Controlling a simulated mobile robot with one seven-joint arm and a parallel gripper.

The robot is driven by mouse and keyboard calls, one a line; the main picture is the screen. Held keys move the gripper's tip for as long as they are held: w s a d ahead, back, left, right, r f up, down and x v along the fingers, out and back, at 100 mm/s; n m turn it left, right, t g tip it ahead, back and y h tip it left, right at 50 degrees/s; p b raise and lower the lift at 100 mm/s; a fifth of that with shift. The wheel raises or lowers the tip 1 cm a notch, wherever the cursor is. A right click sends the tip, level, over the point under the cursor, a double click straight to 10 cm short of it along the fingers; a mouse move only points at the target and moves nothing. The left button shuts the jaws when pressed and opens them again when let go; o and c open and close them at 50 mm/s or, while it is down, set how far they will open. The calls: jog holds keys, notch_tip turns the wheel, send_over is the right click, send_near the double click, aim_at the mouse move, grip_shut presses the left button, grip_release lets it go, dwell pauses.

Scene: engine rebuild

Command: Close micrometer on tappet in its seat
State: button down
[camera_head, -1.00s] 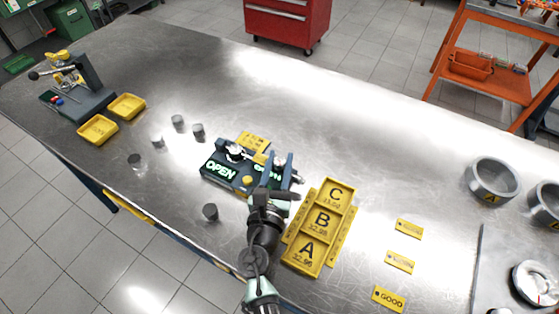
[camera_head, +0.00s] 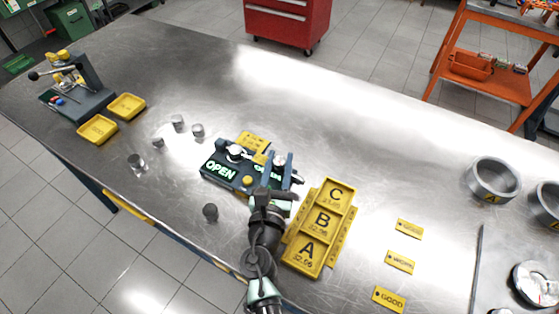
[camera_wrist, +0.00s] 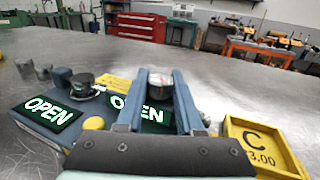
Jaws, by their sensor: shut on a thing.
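The micrometer fixture (camera_head: 222,180) is a dark blue block with two green-lit signs, left of and under my gripper in the head view. In the wrist view both the left sign (camera_wrist: 48,112) and the right sign (camera_wrist: 150,108) read OPEN. A round silver and black part (camera_wrist: 82,84) stands on the fixture's left half. My gripper (camera_wrist: 160,82) has two blue-grey fingers over the right half and is shut on a short silver tappet (camera_wrist: 161,84). The tappet also shows in the head view (camera_head: 279,160). I cannot tell whether it touches its seat.
Several loose grey cylinders (camera_head: 198,130) stand left of the fixture. A yellow tray (camera_head: 322,220) marked A, B, C is close on the right. Yellow tags (camera_head: 400,262) and grey rings (camera_head: 493,181) lie farther right. The bench behind the fixture is clear.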

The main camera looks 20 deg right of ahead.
dwell(0.7)
jog(key=c, duration=0.5)
grip_release()
jog(key=shift+c, duration=0.2)
jog(key=b+v, duration=0.1)
jog(key=v, duration=1.1)
jog(key=shift+f, duration=0.1)
jog(key=shift+s+a, duration=0.3)
jog(key=shift+s, duration=0.15)
jog(key=shift+d, duration=0.1)
